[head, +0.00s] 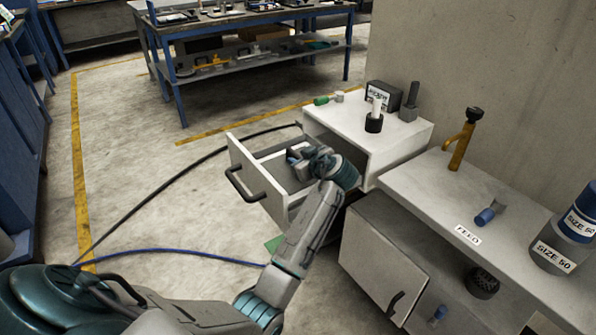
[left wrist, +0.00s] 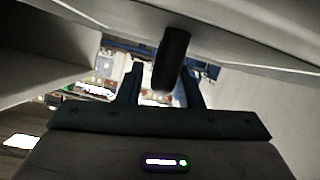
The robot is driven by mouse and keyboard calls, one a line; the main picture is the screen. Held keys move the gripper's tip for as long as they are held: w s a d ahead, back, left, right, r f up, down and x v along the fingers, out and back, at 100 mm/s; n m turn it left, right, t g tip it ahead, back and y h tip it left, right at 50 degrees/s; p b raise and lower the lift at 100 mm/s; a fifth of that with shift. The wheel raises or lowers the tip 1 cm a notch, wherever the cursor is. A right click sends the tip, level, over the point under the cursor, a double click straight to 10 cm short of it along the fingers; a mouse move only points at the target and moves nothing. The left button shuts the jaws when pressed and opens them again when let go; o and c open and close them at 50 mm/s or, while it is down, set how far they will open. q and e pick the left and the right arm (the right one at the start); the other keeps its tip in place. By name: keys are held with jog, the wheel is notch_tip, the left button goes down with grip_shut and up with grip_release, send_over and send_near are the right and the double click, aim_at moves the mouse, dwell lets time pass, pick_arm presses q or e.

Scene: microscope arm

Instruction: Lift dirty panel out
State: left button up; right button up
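I cannot pick out a dirty panel in either view. A white drawer (head: 255,178) with a dark handle stands pulled out of a white cabinet (head: 395,150). My left gripper (head: 293,158) is at the opened drawer, over its inside; my wrist hides part of the drawer. In the left wrist view my left gripper (left wrist: 161,88) has its two dark fingers apart. A dark round bar (left wrist: 172,58) shows between them, closer to the right finger, with a gap on the left. I cannot tell what the bar belongs to. My right gripper is not in view.
On the cabinet stand a dark box (head: 383,96) and a black-and-white cylinder (head: 375,117). The counter (head: 425,188) at right holds a yellow tap-like post (head: 462,140) and labelled canisters (head: 558,247). A cabinet door (head: 378,262) hangs open below. Cables lie on the floor at left.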

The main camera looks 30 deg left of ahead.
pick_arm(q)
grip_shut()
